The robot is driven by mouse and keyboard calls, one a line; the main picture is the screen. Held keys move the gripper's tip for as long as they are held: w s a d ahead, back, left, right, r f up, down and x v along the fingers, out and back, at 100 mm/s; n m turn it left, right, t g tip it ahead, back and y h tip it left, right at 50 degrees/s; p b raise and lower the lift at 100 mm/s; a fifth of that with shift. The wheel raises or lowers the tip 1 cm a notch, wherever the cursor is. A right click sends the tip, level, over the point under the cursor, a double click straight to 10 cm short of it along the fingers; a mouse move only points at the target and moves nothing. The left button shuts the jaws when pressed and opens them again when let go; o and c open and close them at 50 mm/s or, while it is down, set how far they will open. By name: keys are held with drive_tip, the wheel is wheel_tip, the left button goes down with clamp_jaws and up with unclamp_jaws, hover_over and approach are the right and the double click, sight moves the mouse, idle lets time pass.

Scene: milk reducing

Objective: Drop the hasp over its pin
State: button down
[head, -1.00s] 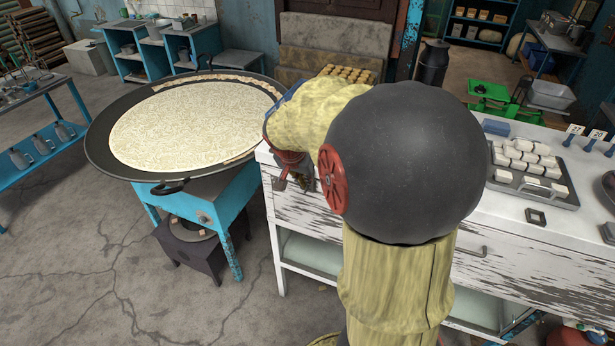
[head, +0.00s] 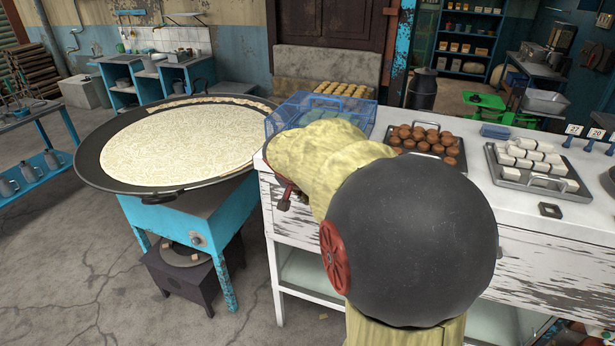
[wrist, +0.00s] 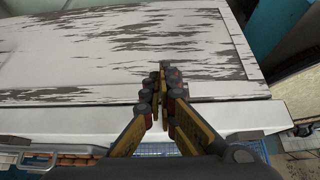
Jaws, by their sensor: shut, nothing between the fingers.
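My gripper (wrist: 165,84) is shut with nothing in it. In the wrist view its yellow and dark fingers meet in front of the worn white cabinet front (wrist: 110,72). In the head view my gripper (head: 287,198) shows small at the cabinet's left end, below the countertop edge, partly hidden by my arm. I cannot make out the hasp or its pin in either view; my fingers or arm may cover them. I cannot tell whether the fingertips touch the cabinet.
A clear blue case (head: 345,108) stands on the counter above my gripper. A tray of brown balls (head: 425,140) and a tray of white blocks (head: 535,165) sit to the right. A wide pan of milk (head: 180,140) on a blue stand is close on the left.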

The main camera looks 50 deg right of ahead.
drive_tip(key=shift+b+x, duration=0.85)
drive_tip(key=shift+f, duration=0.1)
